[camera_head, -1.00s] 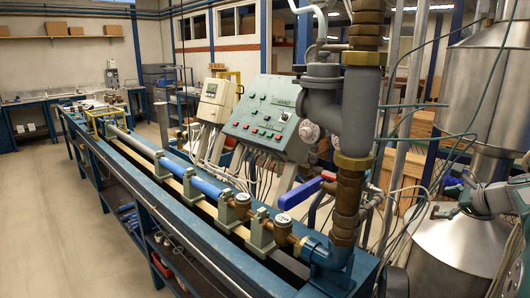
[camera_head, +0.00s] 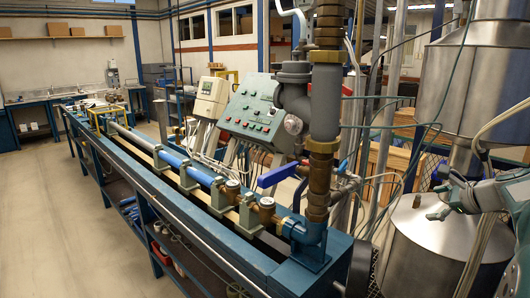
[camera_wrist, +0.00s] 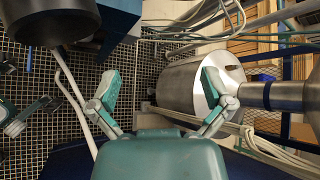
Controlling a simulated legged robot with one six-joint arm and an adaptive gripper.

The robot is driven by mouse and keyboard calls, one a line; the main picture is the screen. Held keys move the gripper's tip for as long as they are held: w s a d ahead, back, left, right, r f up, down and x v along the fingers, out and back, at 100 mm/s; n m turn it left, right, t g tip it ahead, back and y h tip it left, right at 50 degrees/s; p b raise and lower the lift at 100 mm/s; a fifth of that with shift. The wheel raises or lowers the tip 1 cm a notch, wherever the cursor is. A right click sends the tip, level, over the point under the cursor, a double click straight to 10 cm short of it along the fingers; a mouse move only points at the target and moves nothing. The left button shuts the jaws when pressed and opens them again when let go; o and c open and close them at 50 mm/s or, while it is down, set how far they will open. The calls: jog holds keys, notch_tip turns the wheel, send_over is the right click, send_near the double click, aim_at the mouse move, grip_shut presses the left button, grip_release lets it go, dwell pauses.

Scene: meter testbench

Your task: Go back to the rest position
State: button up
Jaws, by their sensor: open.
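My gripper (camera_head: 447,198) is at the right edge in the head view, in front of the large metal tanks. In the wrist view my gripper (camera_wrist: 160,86) shows two green-tipped fingers spread wide with nothing between them. A metal cylinder (camera_wrist: 187,92) lies behind the right finger, over a grid floor. The blue valve handle (camera_head: 278,176) on the testbench pipe is well to the left of my gripper and apart from it.
The long blue testbench (camera_head: 180,207) carries a meter line and a grey control panel (camera_head: 250,116). A thick vertical pipe (camera_head: 325,105) stands at its near end. Steel tanks (camera_head: 434,232) and hanging cables are close to my arm. The floor (camera_head: 60,220) at left is clear.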

jog(key=s+a+n+g, duration=0.2)
jog(key=s+a+n, duration=0.4)
jog(key=a, duration=0.5)
jog(key=s+a+n+g, duration=0.2)
jog(key=s+a+n, duration=0.3)
jog(key=a, duration=0.6)
jog(key=s+a+f+n+h, duration=0.1)
jog(key=s+a+f+n, duration=0.3)
jog(key=s+n, duration=0.2)
jog(key=s+a+f+n+h, duration=0.2)
jog(key=s+a+f+n, duration=0.2)
jog(key=s, duration=0.7)
jog(key=a+n, duration=0.1)
jog(key=n, duration=0.1)
jog(key=shift+s+f+n+g+h, duration=0.15)
jog(key=shift+s+n+g+h, duration=0.15)
jog(key=shift+n, duration=0.1)
